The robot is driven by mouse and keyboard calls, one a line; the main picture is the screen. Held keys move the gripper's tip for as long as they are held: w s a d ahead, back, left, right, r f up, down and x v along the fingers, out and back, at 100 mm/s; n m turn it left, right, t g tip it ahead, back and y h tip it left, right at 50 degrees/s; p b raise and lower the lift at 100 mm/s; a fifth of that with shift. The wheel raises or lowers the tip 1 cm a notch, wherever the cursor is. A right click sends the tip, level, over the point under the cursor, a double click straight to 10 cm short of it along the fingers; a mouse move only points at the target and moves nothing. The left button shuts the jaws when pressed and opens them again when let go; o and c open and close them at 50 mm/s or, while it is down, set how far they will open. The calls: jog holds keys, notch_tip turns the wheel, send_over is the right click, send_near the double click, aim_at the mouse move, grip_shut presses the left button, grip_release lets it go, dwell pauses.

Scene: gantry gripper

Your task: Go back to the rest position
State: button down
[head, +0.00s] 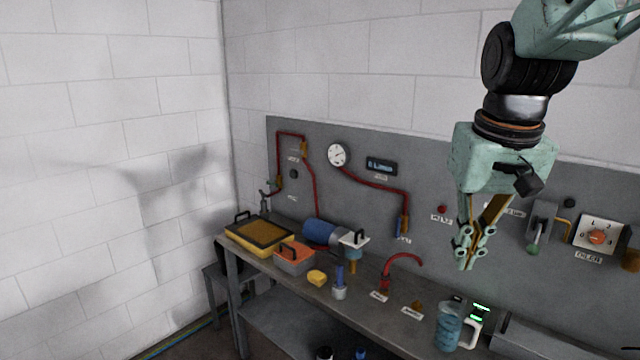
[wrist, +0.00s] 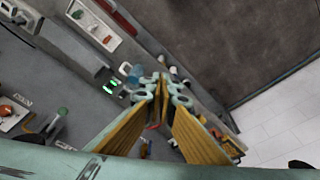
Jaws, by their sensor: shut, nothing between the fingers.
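My gripper (head: 463,264) hangs in the air on the right side of the head view, in front of the grey wall panel (head: 455,180). Its fingers point down and it is shut, with nothing held. In the wrist view the fingertips (wrist: 160,90) meet near the middle. The gripper is well above the workbench (head: 255,268) and touches nothing that I can see. A blue jug (head: 449,326) stands on the bench below it, next to a device with a green display (head: 479,314).
A red tap (head: 386,275), a yellow sponge (head: 317,278), an orange-topped box (head: 293,257) and a yellow tray (head: 237,238) stand on the bench to the left. A lever (head: 536,236) and a rotary dial (head: 597,236) stick out from the panel to the right. The air at left is clear.

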jog(key=s+a+f+b, duration=0.1)
jog(key=s+a, duration=0.1)
jog(key=s, duration=1)
jog(key=s+a+f+t+b, duration=0.1)
jog(key=s+a+f+b, duration=0.1)
jog(key=s, duration=1.1)
jog(key=shift+a+f+n, duration=0.2)
jog(key=shift+a+n, duration=0.2)
jog(key=shift+a, duration=0.1)
